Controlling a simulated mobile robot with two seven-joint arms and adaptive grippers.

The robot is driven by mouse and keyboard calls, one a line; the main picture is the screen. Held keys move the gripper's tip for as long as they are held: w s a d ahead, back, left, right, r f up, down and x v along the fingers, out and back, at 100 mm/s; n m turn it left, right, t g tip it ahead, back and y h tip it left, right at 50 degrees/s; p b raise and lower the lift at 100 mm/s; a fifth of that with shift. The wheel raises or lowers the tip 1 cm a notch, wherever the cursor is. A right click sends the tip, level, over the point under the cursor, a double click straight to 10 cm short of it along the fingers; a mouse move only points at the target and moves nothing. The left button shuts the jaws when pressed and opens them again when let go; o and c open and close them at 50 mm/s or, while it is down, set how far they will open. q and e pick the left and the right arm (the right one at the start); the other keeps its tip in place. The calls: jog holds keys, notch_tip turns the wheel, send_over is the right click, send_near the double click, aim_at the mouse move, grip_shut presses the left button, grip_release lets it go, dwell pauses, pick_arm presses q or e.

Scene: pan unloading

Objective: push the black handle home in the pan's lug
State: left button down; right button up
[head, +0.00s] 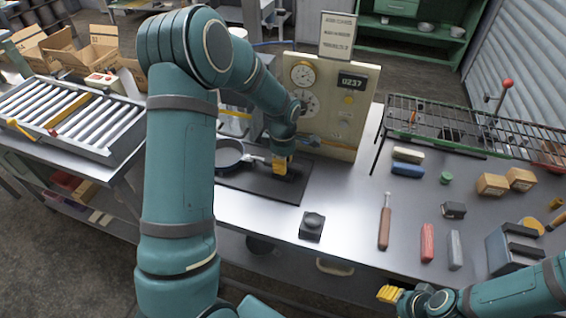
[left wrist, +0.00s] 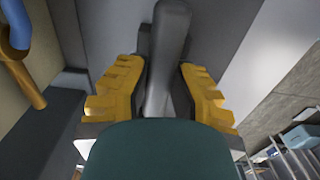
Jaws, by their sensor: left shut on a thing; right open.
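The dark pan (head: 229,153) lies on a black mat (head: 262,189) at the left part of the bench. Its pale metal lug (head: 254,158) points right, toward my left gripper (head: 281,165). In the left wrist view, the yellow fingers of my left gripper (left wrist: 160,90) are shut on the handle (left wrist: 168,40), which looks grey-black there. In the head view the gripper mostly hides the handle, and I cannot tell how far it sits in the lug. My right gripper (head: 389,293) is open, low at the bench's front edge, away from the pan.
A panel with gauges (head: 331,105) stands just behind the mat. A black block with a knob (head: 312,226) sits in front. A brown-handled tool (head: 385,222), red block (head: 427,243) and wire rack (head: 470,128) are to the right. A roller conveyor (head: 72,118) is left.

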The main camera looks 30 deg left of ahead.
pick_arm(q)
jog(key=shift+f, duration=0.15)
jog(key=c, duration=0.9)
grip_release()
jog(key=shift+o, duration=0.2)
notch_tip(320, 180, up, 12)
